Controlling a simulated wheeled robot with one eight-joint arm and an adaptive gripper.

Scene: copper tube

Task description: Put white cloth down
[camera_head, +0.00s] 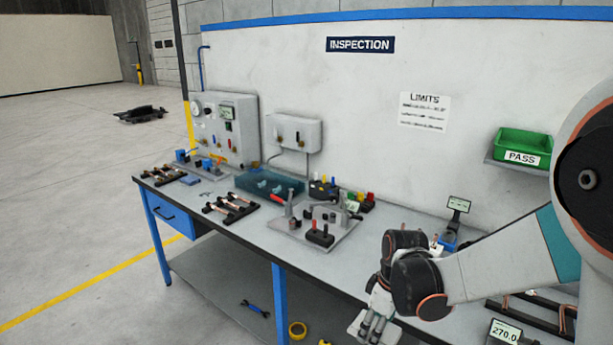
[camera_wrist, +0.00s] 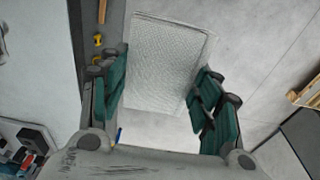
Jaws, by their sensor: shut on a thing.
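The white cloth (camera_wrist: 165,65) is a pale, textured, roughly rectangular sheet between and beyond the fingers in the wrist view. My gripper (camera_wrist: 163,108) has teal-padded fingers on both sides of the cloth and is shut on it, with the fingers set wide apart. In the head view my gripper (camera_head: 373,328) hangs just off the front edge of the workbench (camera_head: 400,228), low in the picture. A pale edge of the cloth (camera_head: 357,326) shows beside the fingertips there. The rest of the cloth is hidden behind my fingers and wrist in that view.
The bench carries a metal fixture plate (camera_head: 290,236), a teal tray (camera_head: 270,184), copper tubes on black racks (camera_head: 230,206) and a scale display (camera_head: 504,333). A green PASS bin (camera_head: 524,144) sits on a wall shelf. Yellow tape (camera_head: 297,329) lies on the lower shelf.

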